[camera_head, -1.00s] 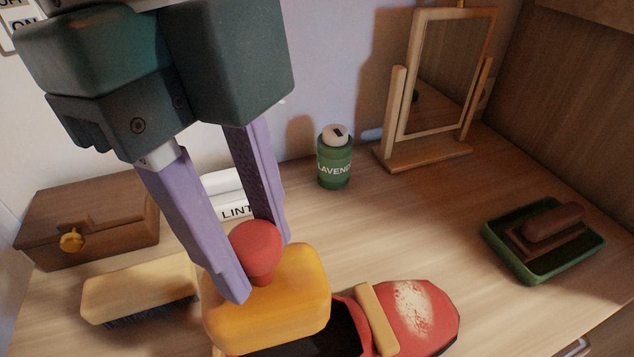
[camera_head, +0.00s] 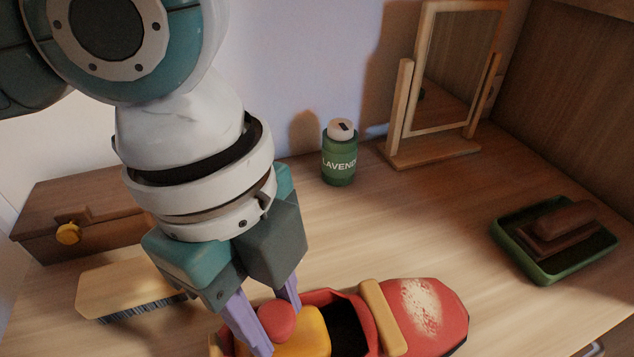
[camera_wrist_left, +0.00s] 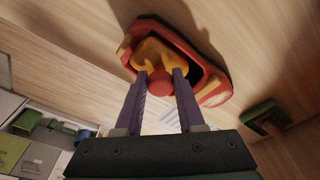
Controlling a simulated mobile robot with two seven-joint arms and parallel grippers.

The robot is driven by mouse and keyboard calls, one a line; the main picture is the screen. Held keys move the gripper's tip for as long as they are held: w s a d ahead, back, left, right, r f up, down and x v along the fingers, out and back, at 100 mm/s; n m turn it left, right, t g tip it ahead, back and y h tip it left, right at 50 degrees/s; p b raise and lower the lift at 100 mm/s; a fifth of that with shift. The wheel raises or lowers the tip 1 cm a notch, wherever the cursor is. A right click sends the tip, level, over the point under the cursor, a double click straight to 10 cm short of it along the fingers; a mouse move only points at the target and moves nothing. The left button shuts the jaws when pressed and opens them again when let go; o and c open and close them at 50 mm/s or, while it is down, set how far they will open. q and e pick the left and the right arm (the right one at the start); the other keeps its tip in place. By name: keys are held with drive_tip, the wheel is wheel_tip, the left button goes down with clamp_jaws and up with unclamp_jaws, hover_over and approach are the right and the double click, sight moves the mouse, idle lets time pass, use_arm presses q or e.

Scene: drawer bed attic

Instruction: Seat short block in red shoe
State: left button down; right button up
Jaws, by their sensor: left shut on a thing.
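The short block (camera_head: 304,330) is yellow-orange with a round red knob (camera_head: 277,321) on top. It sits low inside the rear opening of the red shoe (camera_head: 432,310), with the shoe's rim beside it. My left gripper (camera_head: 270,323) points down and is shut on the red knob. In the left wrist view the block (camera_wrist_left: 150,53) lies within the red shoe's (camera_wrist_left: 190,35) opening, with the left gripper's fingers (camera_wrist_left: 160,82) on either side of the knob. The block's underside is hidden. My right gripper is not in view.
A brush (camera_head: 125,289) and a brown wooden box (camera_head: 95,215) are at left. A green lavender jar (camera_head: 339,160) and a framed mirror (camera_head: 452,75) stand at the back. A green tray (camera_head: 520,262) holding a brown brush is at right. The tabletop between is clear.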

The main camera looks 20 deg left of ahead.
sight(309, 352)
use_arm(q)
drive_tip(key=c, duration=0.5)
unclamp_jaws()
drive_tip(key=shift+f, duration=0.1)
